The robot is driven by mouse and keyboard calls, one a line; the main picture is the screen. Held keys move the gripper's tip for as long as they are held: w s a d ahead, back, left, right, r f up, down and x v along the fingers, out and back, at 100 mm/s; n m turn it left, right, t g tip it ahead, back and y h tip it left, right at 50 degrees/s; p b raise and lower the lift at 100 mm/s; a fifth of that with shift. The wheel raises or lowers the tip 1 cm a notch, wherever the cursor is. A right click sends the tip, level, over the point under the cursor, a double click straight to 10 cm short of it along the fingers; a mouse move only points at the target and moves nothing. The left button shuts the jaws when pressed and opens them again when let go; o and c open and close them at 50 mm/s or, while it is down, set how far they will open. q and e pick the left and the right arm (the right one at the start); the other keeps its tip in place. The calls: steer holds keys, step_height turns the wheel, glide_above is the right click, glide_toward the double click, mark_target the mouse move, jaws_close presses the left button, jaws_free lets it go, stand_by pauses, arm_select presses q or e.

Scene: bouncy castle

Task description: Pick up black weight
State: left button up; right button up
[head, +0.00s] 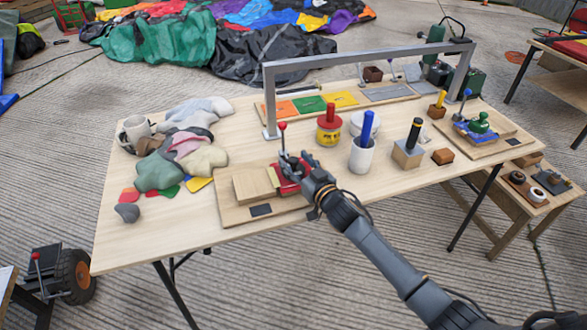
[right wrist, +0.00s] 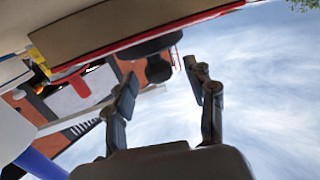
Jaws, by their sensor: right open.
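I cannot tell for sure which thing is the black weight. A small dark grey lump (head: 127,213) lies at the table's left front, away from my gripper. In the right wrist view a dark blunt piece (right wrist: 158,68) shows between the fingertips, apart from both; what it belongs to is unclear. My right gripper (head: 293,162) is open over the wooden board with a red block (head: 285,183), beside a lever with a red ball (head: 282,126). Its two spread fingers also show in the right wrist view (right wrist: 162,78). My left gripper is not in view.
The table (head: 150,240) holds folded cloths (head: 190,150), a red-and-yellow pot (head: 329,125), a white cup (head: 361,155) with a blue handle, and a block with a black handle (head: 408,150). A grey metal frame (head: 360,58) spans the back. The left front is mostly clear.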

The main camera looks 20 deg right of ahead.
jaws_close()
steer(key=shift+r, duration=0.1)
steer(key=shift+r, duration=0.1)
